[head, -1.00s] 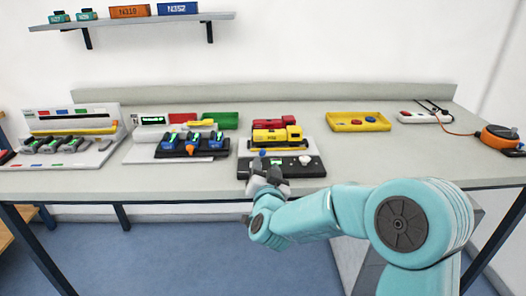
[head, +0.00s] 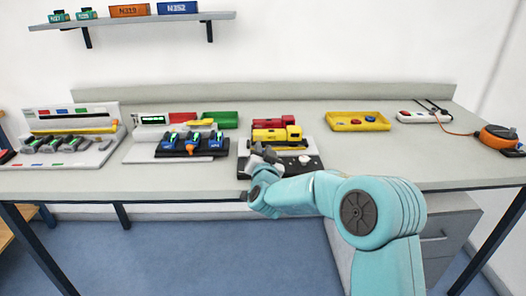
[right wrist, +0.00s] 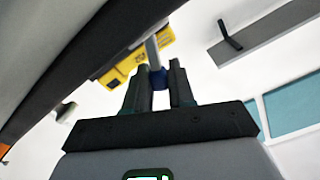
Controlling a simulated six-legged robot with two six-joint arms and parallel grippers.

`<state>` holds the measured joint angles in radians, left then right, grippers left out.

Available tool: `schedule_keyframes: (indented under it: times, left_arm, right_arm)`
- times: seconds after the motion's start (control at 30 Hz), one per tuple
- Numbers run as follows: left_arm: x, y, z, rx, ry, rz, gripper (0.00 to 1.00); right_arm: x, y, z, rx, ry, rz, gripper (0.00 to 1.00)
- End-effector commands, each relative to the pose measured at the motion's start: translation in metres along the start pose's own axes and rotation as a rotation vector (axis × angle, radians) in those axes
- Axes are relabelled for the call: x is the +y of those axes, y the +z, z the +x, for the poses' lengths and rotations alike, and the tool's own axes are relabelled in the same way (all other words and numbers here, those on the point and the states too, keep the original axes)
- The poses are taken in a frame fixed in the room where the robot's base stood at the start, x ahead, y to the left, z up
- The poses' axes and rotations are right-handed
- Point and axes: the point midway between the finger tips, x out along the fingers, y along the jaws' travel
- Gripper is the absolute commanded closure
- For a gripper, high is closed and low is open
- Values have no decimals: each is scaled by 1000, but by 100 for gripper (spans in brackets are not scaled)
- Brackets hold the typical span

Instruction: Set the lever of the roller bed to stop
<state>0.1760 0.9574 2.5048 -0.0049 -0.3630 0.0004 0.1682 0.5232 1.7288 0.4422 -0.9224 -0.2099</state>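The roller bed (head: 313,168) is a dark panel with a white round knob (head: 304,160), near the table's front edge in the head view. A yellow locomotive (head: 276,135) stands just behind the panel. My right gripper (head: 265,154) is over the panel's left part and hides the lever there. In the right wrist view the lever's blue knob (right wrist: 157,78) and grey shaft show between the fingertips of the same gripper (right wrist: 160,72). The fingers are apart, with a light gap below the knob. I cannot tell whether they touch it. My left gripper is out of view.
A red locomotive (head: 272,122) stands behind the yellow one. A stand with handheld controllers (head: 191,145) is to the left, a yellow tray (head: 358,127) to the right. An orange device (head: 498,137) with a cable is far right. The table between tray and front edge is clear.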

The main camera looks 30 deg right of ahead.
Motion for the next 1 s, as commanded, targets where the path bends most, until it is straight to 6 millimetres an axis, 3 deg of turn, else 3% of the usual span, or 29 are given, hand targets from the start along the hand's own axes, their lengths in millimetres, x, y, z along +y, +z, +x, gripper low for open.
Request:
schedule_keyframes:
  times: [0.17,0.5,0.87,0.9,0.93,1.0]
  left_arm:
    - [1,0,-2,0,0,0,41]
    - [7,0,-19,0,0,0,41]
    - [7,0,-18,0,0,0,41]
    - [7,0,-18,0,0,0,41]
    - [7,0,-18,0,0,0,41]
    - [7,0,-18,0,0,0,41]
  right_arm:
    - [-3,-1,0,-1,0,-34,100]
    - [-22,3,0,-2,-1,-396,100]
    - [-23,6,0,-1,0,-439,100]
    - [-23,6,0,-1,0,-438,67]
    - [-23,6,0,-1,0,-438,57]
    - [-23,6,0,-1,0,-438,55]
